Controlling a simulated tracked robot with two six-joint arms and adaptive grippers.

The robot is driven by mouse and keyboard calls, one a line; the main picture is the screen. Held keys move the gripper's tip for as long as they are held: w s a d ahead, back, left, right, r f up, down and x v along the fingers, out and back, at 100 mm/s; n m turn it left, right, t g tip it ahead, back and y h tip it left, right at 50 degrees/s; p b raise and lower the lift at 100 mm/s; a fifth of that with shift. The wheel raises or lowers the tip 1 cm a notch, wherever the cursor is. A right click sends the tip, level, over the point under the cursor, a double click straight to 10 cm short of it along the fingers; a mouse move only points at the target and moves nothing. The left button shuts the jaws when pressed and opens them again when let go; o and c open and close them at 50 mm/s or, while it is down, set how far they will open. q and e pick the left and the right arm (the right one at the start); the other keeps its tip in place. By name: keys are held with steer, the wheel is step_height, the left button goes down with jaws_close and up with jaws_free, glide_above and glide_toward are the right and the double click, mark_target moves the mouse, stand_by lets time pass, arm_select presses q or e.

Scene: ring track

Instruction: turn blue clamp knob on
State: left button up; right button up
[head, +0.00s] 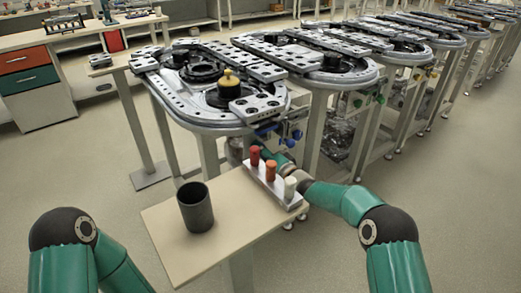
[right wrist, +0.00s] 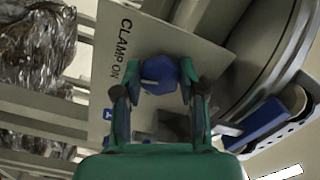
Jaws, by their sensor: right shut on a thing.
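The blue clamp knob (right wrist: 160,75) sits on a light panel (right wrist: 105,50) printed "CLAMP ON" in the right wrist view. A small white mark shows on the knob's face. My right gripper (right wrist: 160,93) has one finger on each side of the knob and is shut on it. In the head view the right arm reaches under the near edge of the ring track (head: 215,125), and its gripper is mostly hidden there. The left arm shows at the lower left of the head view, but its gripper is out of the picture.
A small table (head: 160,225) in front holds a dark cup (head: 195,207) and a block (head: 262,185) with red, orange and white pegs. Another blue handle (right wrist: 258,122) is right of the knob. Crumpled foil-like material (right wrist: 35,40) is at the left.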

steer(key=shift+w+d+m, duration=0.1)
steer(key=shift+d+m, duration=0.1)
steer(key=shift+m, duration=1)
steer(key=shift+f, duration=0.1)
steer(key=o, duration=1.2)
steer(key=shift+c, duration=0.2)
steer(key=v, duration=1.2)
steer(key=shift+a, duration=0.1)
